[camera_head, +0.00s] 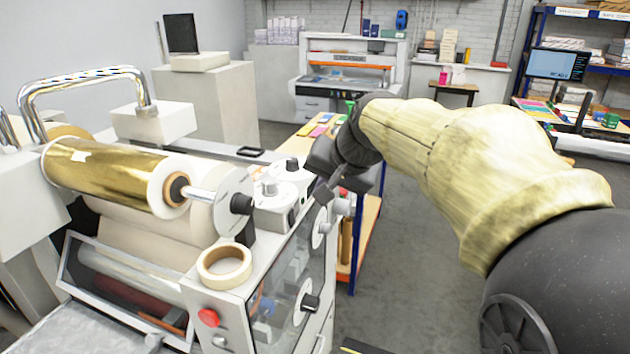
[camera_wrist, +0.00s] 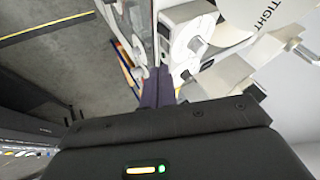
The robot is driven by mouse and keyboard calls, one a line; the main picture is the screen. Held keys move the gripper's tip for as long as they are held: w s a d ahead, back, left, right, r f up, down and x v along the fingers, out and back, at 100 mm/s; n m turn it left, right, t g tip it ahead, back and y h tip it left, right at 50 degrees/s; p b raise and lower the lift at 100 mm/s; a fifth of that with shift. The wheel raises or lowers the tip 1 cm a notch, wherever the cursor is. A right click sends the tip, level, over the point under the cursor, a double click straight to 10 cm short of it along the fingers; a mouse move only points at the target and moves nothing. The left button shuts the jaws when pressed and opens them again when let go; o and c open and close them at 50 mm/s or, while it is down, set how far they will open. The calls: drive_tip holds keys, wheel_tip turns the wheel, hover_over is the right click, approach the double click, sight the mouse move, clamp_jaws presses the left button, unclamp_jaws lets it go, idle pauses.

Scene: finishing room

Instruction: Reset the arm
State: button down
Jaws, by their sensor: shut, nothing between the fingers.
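My gripper (camera_head: 333,183) shows at the middle of the head view, at the end of my arm in its yellowish sleeve. It is beside the right end of the laminating machine (camera_head: 262,278), close to its knobs. In the wrist view the two dark fingers of my gripper (camera_wrist: 158,88) are together and hold nothing. I cannot tell whether the gripper touches the machine.
A gold foil roll (camera_head: 105,180) sits on the machine, with a tape roll (camera_head: 224,264) and a red button (camera_head: 208,317) at its front. A guillotine (camera_head: 345,85) stands at the back. Grey floor (camera_head: 415,265) is clear to the right of the machine.

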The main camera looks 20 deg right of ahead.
drive_tip(key=s+a+f+n+g, duration=0.1)
drive_tip(key=s+f, duration=0.3)
drive_tip(key=f, duration=0.4)
drive_tip(key=s+a+f+n+g+h, duration=0.1)
drive_tip(key=s+f+n+g, duration=0.1)
drive_tip(key=s+f, duration=0.3)
drive_tip(key=s+a+f+n+g, duration=0.1)
drive_tip(key=s+f, duration=0.4)
drive_tip(key=f, duration=0.8)
drive_tip(key=shift+n+g+h, duration=0.4)
drive_tip(key=shift+n+g, duration=0.1)
drive_tip(key=shift+n, duration=0.5)
